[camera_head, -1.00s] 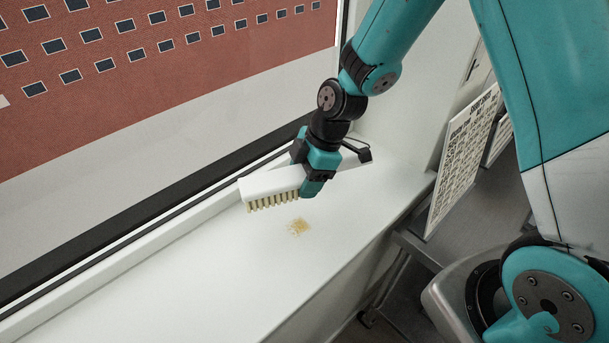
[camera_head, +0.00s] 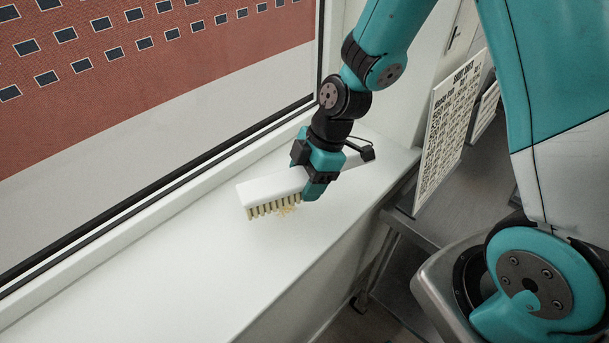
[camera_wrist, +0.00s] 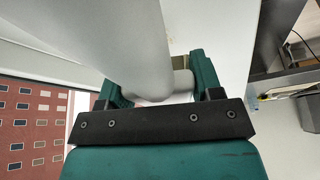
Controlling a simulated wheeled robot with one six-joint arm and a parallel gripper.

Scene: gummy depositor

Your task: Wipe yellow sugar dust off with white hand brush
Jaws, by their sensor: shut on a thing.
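The white hand brush (camera_head: 270,188) is held in my gripper (camera_head: 318,188), bristles down, low over the white window sill. Its tan bristles (camera_head: 273,208) are at the yellow sugar dust (camera_head: 287,211). The dust is a small patch partly hidden behind the bristles. I cannot tell whether the bristles touch the sill. In the wrist view my gripper (camera_wrist: 155,92) is shut on the brush, whose white body (camera_wrist: 130,40) fills the upper middle.
The white sill (camera_head: 200,262) runs along a window with a black frame (camera_head: 150,201) on the left. The sill is otherwise clear. A printed board (camera_head: 450,125) stands to the right, above a grey metal surface (camera_head: 465,195).

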